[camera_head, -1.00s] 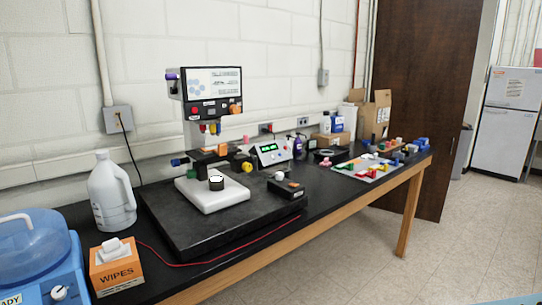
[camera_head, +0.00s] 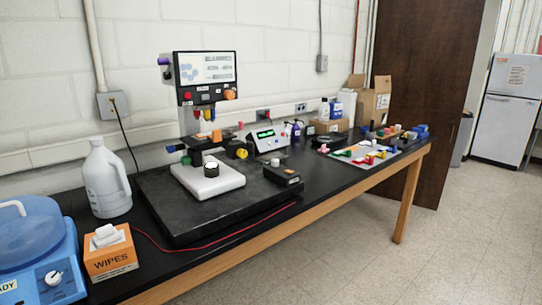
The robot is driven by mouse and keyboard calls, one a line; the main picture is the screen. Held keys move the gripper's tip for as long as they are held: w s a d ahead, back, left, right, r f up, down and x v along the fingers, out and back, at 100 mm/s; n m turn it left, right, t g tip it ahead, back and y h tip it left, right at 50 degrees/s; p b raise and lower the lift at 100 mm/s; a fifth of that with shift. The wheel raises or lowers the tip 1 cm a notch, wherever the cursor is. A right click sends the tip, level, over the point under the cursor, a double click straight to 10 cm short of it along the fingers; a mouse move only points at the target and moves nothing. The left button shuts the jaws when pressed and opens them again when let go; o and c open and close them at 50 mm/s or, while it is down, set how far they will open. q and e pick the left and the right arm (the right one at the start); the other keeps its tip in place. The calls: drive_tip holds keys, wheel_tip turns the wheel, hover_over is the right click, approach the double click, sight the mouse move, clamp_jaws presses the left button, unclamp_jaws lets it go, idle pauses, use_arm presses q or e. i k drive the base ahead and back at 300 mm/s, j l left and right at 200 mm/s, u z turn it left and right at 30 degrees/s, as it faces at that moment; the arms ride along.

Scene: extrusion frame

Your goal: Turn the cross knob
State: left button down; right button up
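No gripper of mine shows in the head view. A bench-top machine with a dark control head (camera_head: 205,78) stands on a black slab on the table. The head carries a screen, a red button (camera_head: 187,96) and an orange knob (camera_head: 229,94) at its lower right. A yellow knob (camera_head: 241,153) sits lower on the machine's right side, and a blue knob (camera_head: 174,148) sticks out on its left. All are too small to tell which one is cross-shaped. No gripper touches any of them.
The black slab (camera_head: 180,225) has bare room in front of the machine's white base (camera_head: 222,182). A white jug (camera_head: 103,180), a wipes box (camera_head: 109,259) and a blue device (camera_head: 35,255) stand at the left. A red cable (camera_head: 200,250) runs along the front. A small black box (camera_head: 283,175) sits right.

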sight(242, 154)
drive_tip(key=i+l+u, duration=0.1)
drive_tip(key=l, duration=0.3)
drive_tip(key=i+l, duration=0.25)
drive_tip(key=i+l+u, duration=0.15)
drive_tip(key=l, duration=0.35)
drive_tip(key=i+l+u, duration=0.1)
drive_tip(key=l, duration=0.3)
drive_tip(key=i+l, duration=0.2)
drive_tip(key=l, duration=0.25)
drive_tip(key=i+l+u, duration=0.15)
drive_tip(key=l, duration=0.25)
drive_tip(key=i+l+u, duration=0.1)
drive_tip(key=l, duration=0.35)
drive_tip(key=i+l, duration=0.1)
drive_tip(key=l, duration=0.35)
drive_tip(key=i+u, duration=0.05)
